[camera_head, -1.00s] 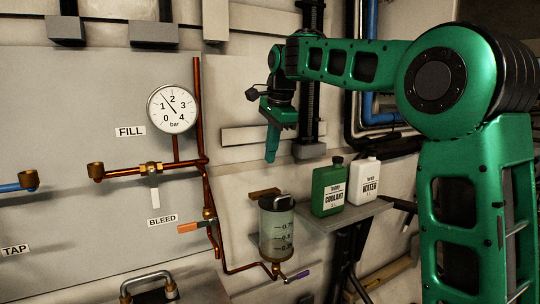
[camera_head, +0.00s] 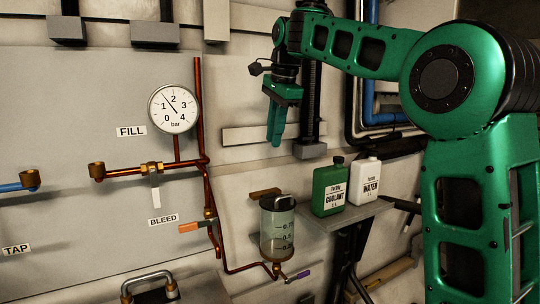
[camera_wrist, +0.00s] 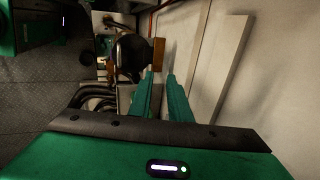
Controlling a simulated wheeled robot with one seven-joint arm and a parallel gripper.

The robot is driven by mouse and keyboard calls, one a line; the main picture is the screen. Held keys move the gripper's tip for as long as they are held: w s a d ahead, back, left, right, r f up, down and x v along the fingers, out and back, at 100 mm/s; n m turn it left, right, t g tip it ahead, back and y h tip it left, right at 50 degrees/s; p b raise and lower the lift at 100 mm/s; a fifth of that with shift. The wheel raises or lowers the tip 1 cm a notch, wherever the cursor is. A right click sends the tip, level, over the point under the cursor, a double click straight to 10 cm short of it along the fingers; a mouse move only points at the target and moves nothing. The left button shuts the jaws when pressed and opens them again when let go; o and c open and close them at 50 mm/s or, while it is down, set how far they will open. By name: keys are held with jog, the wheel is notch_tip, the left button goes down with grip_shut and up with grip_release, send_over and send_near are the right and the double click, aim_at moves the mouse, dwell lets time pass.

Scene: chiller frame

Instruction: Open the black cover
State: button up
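The black cover (camera_head: 278,202) sits on top of a clear reservoir (camera_head: 277,230) with level marks, mounted on the wall below a brown bracket (camera_head: 265,193). My gripper (camera_head: 276,142) hangs fingers down, above the reservoir and apart from it. In the wrist view the two green fingers (camera_wrist: 162,80) show a gap between them, with nothing held. A dark round shape there, beside a brown block (camera_wrist: 157,52) beyond the fingertips, looks like the black cover (camera_wrist: 130,55).
A green coolant bottle (camera_head: 328,187) and a white water bottle (camera_head: 365,181) stand on a shelf (camera_head: 345,217) right of the reservoir. Copper pipes (camera_head: 205,150), a pressure gauge (camera_head: 173,108) and an orange-handled valve (camera_head: 190,228) are to the left.

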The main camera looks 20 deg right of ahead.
jog(key=v, duration=0.4)
jog(key=shift+r, duration=0.4)
